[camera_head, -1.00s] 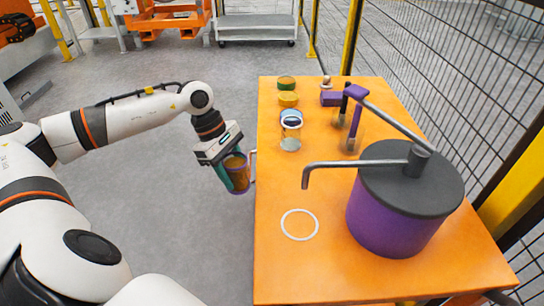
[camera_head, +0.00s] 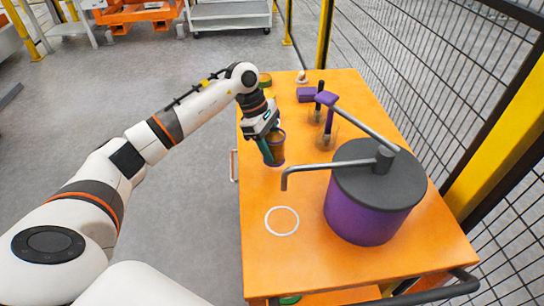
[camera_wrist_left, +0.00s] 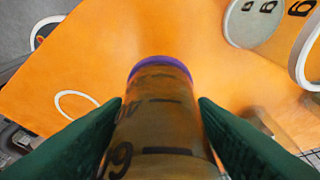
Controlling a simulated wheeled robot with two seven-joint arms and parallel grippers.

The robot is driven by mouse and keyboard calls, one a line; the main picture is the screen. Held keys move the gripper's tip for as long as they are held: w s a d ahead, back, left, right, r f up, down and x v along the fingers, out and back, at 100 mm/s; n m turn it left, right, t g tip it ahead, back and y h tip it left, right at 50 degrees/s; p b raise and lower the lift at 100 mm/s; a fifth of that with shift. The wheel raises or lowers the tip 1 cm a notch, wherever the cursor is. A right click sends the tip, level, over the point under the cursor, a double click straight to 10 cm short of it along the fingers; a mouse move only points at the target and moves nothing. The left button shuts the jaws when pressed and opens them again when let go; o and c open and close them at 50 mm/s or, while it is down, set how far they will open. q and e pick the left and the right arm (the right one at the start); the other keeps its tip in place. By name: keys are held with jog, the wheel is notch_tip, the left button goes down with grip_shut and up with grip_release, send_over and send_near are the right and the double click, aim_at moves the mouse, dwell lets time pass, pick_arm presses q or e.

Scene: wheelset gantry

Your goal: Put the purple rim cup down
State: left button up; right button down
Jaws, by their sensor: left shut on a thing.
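The purple rim cup (camera_head: 276,150) is see-through with dark markings and a purple rim. My left gripper (camera_head: 268,148) is shut on it, above the orange table near its left edge. In the left wrist view the cup (camera_wrist_left: 158,115) stands between the two green fingers of my left gripper (camera_wrist_left: 160,125), its purple rim facing away. I cannot tell whether the cup's base touches the table. My right gripper is not in view.
A white ring (camera_head: 282,221) is marked on the orange table (camera_head: 300,265). A purple drum with a grey lid and spout (camera_head: 365,215) stands to its right. A wire fence runs along the right.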

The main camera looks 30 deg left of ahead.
pick_arm(q)
notch_tip(320, 180, down, 4)
jog(key=shift+f, duration=0.15)
jog(key=shift+f, duration=0.1)
jog(key=shift+f, duration=0.15)
jog(key=o, duration=1)
jog(key=shift+r, duration=0.25)
jog(key=v, duration=1.2)
jog(key=shift+b, duration=0.45)
